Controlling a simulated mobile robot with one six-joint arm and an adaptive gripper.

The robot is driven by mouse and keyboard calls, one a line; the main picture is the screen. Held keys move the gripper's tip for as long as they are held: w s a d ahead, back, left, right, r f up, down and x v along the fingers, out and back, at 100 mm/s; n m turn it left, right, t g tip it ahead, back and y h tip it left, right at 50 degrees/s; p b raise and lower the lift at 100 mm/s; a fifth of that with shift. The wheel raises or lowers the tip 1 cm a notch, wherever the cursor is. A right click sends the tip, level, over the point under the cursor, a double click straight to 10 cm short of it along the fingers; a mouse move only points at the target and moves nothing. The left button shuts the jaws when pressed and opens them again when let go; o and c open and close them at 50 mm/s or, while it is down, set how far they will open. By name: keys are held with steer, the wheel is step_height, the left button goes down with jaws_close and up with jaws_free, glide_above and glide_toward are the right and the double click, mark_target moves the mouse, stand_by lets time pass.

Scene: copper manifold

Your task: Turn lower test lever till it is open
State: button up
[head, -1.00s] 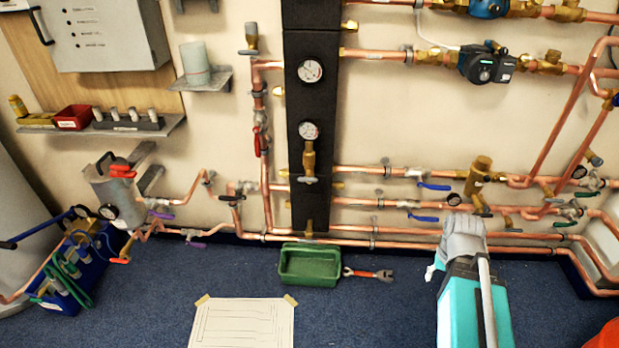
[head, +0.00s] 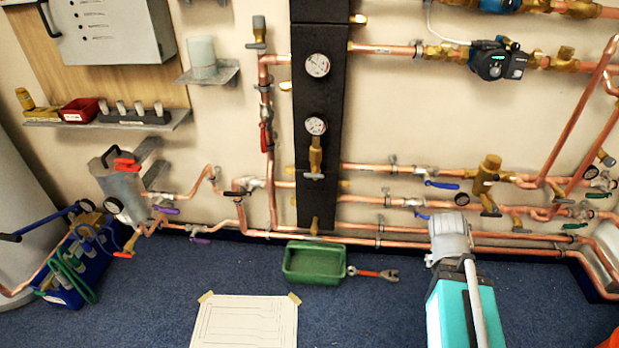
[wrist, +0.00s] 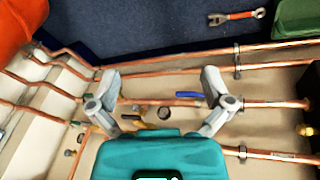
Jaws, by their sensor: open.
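Two blue levers sit on the copper pipes right of the black panel: an upper one (head: 442,185) and a lower one (head: 421,215). I cannot read a label saying which is the test lever. My gripper (head: 450,238) is low in front of the pipes, right of the lower blue lever in the head view. In the wrist view, my gripper (wrist: 160,78) is open and empty, fingers spread wide. A blue lever (wrist: 188,95) shows between the fingers, nearer the right one, beyond them; no contact is visible. The teal gripper body hides part of the pipework.
A round dark gauge (head: 462,199) and brass fittings (head: 487,180) stand right of the blue levers. A green tray (head: 315,263) and a red-handled wrench (head: 373,273) lie on the blue floor. Purple levers (head: 163,210) are far left. Horizontal copper pipes run close to my gripper.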

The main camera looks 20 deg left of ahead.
steer(key=w+a+r+t+h+b, duration=0.1)
steer(key=w+a+t+h+b, duration=0.1)
steer(key=w+a+t, duration=0.3)
steer(key=n+t+y+b, duration=0.4)
steer(key=t+y+b, duration=0.2)
steer(key=t+y, duration=0.35)
glide_toward(313, 176)
steer(key=s, duration=0.3)
steer(key=shift+d+f+t+h, duration=0.15)
steer(key=shift+f+t+h, duration=0.1)
steer(key=shift+t+h, duration=0.1)
steer(key=shift+w, duration=0.15)
steer(key=shift+x, duration=6.75)
